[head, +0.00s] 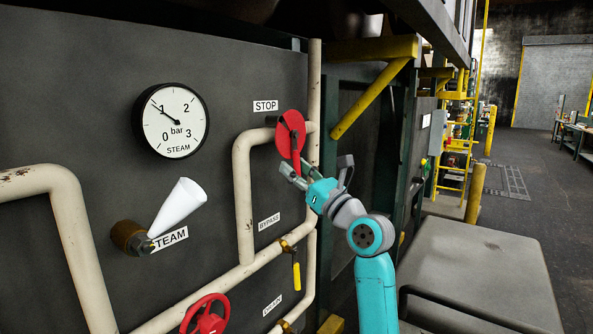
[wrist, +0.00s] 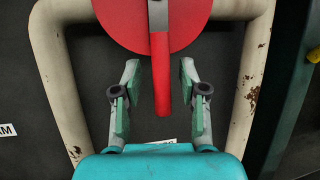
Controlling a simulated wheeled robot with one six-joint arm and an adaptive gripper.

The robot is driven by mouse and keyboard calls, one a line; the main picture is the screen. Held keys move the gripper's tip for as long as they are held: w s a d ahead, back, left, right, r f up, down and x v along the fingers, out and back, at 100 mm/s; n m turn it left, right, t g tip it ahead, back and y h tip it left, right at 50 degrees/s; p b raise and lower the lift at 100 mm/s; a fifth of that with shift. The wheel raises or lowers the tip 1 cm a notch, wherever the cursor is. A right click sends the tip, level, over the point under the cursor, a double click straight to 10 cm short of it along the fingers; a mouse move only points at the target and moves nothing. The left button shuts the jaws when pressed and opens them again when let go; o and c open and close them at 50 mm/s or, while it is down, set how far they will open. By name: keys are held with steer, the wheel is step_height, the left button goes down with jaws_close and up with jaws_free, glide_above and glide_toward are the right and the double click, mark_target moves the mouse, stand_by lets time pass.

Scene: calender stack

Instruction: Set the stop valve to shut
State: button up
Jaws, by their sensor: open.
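The stop valve is a red disc (head: 284,142) with a red lever (head: 296,155), on the cream pipe beside the STOP label (head: 265,106). The lever hangs down from the disc, nearly vertical. In the wrist view the disc (wrist: 126,22) fills the top and the lever (wrist: 161,85) points straight down the picture. My gripper (wrist: 160,72) is open, with one finger on each side of the lever and a visible gap on both sides. In the head view my gripper (head: 297,170) is at the lever's lower end.
Cream pipes (head: 243,200) run around the valve on the dark panel. A pressure gauge (head: 175,121) points near 1 bar. A white cone (head: 177,206) is by the STEAM label. Below are a yellow-handled valve (head: 296,276) and a red handwheel (head: 205,318). A yellow brace (head: 372,100) is at right.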

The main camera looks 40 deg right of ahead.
steer(key=v, duration=1.2)
steer(key=shift+f, duration=0.15)
steer(key=s+a+f+n+g+h, duration=0.1)
steer(key=s+a+f+n+h, duration=0.15)
steer(key=f, duration=0.65)
steer(key=s+a+f+n+g+h, duration=0.1)
steer(key=a+f+n, duration=0.15)
steer(key=f, duration=0.65)
steer(key=s+a+f+n+g+h, duration=0.15)
steer(key=a+f, duration=0.25)
steer(key=f, duration=0.5)
steer(key=s+a+f+n+g, duration=0.2)
steer(key=s+a+f+n, duration=0.6)
steer(key=s+f, duration=0.4)
steer(key=s+a+f+n+g+y, duration=0.1)
steer(key=s+a+n, duration=0.2)
steer(key=s+n, duration=0.7)
steer(key=s+a+n+g+y, duration=0.1)
steer(key=s+a+n, duration=0.2)
steer(key=s+n, duration=0.7)
steer(key=s, duration=0.4)
steer(key=shift+s+a+f, duration=0.35)
steer(key=shift+s+a, duration=0.05)
